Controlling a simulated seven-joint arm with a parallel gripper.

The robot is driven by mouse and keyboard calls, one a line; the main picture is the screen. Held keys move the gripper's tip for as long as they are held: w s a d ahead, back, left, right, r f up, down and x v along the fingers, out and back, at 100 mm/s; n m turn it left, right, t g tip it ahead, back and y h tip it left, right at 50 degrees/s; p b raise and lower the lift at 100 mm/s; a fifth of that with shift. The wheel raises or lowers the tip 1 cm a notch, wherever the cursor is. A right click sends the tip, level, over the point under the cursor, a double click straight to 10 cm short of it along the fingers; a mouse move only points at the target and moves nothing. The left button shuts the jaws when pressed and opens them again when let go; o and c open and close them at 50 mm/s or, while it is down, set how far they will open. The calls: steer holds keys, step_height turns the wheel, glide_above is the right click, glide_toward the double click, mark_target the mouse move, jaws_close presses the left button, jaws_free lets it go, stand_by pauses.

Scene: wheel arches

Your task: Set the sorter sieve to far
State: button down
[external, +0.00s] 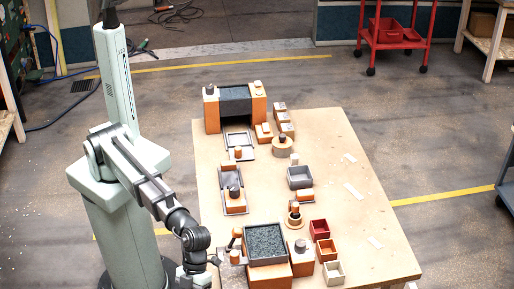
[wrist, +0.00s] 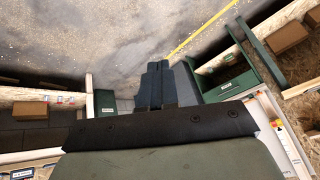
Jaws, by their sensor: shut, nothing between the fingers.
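What looks like the sorter is an orange unit with a grey-rimmed tray of dark gravel (external: 265,243) at the near end of the table. A small lever with an orange knob (external: 236,232) stands at its left side. Which part is the sieve, and its setting, I cannot tell. My gripper (wrist: 155,88) is shut and empty in the wrist view, pointing away from the tabletop toward floor and shelves. In the external view my wrist is low, just left of the sorter; the fingers are too small and hidden to make out there.
Red (external: 319,228), orange (external: 326,249) and pale (external: 333,272) bins stand right of the sorter. A grey bin (external: 300,178), a knobbed round base (external: 295,219) and other orange units stand farther back. The table's right side (external: 365,215) is mostly clear.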

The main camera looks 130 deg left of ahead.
mark_target(256, 248)
steer(key=s+a+r+m, duration=0.2)
steer(key=a+r, duration=0.2)
steer(key=a, duration=0.6)
steer(key=s+a+r+m+h, duration=0.1)
steer(key=a+r, duration=0.4)
steer(key=a, duration=0.5)
steer(key=s+a+r+m, duration=0.4)
steer(key=a+r, duration=0.1)
steer(key=a, duration=0.5)
steer(key=shift+a+g+h, duration=0.3)
steer(key=shift+h, duration=0.1)
steer(key=w+d+f, duration=0.5)
steer(key=d+f, duration=0.3)
steer(key=shift+d, duration=0.15)
